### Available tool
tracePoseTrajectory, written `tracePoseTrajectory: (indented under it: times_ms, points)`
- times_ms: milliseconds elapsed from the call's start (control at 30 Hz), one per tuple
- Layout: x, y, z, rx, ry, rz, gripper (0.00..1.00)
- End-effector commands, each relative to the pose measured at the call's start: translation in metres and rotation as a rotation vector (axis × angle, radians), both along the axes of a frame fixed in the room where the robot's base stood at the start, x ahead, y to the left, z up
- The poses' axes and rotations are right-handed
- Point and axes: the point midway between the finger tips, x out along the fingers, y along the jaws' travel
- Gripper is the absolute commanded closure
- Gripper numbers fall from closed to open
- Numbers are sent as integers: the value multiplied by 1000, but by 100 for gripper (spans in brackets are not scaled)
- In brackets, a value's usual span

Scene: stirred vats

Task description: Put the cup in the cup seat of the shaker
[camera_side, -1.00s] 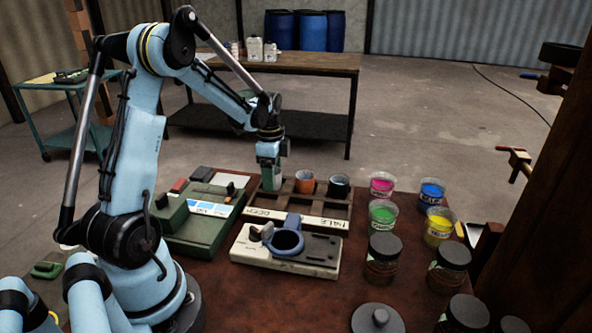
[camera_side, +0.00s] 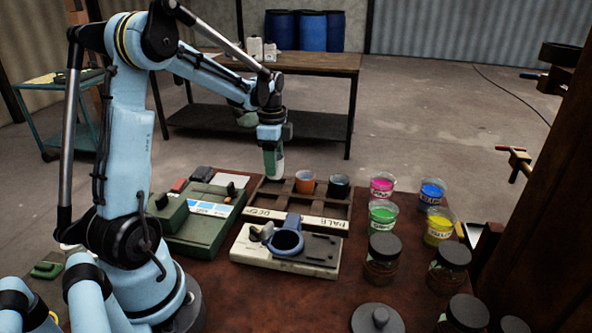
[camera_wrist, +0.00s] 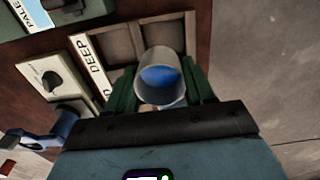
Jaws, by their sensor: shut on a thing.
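My gripper (camera_side: 273,160) is shut on a pale cup and holds it above the left end of the wooden rack. In the wrist view the cup (camera_wrist: 160,77) sits between the green fingers, with blue inside it. The shaker (camera_side: 285,262) is the cream-coloured unit in front of the rack. Its cup seat, a blue ring (camera_side: 287,252), looks empty. In the wrist view part of the shaker (camera_wrist: 52,80) shows at the left, with a dark knob. The cup is apart from the shaker.
The rack (camera_side: 320,208) holds an orange cup (camera_side: 305,182) and a dark cup (camera_side: 339,186). A green device (camera_side: 197,228) stands left of the shaker. Paint cups, including a pink one (camera_side: 382,186), and dark-lidded jars (camera_side: 384,258) stand to the right.

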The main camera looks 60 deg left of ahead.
Motion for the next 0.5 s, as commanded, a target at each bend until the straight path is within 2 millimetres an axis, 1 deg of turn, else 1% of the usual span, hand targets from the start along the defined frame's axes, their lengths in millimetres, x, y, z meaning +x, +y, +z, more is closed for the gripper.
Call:
tracePoseTrajectory:
  times_ms: [33, 200, 333, 500]
  points:
    - [0, -15, 7, 0, 0, -8, 83]
    - [3, -53, 30, 0, 0, -9, 83]
    - [4, -77, 44, 0, 0, -8, 83]
    - [5, -96, 56, 0, 0, -5, 83]
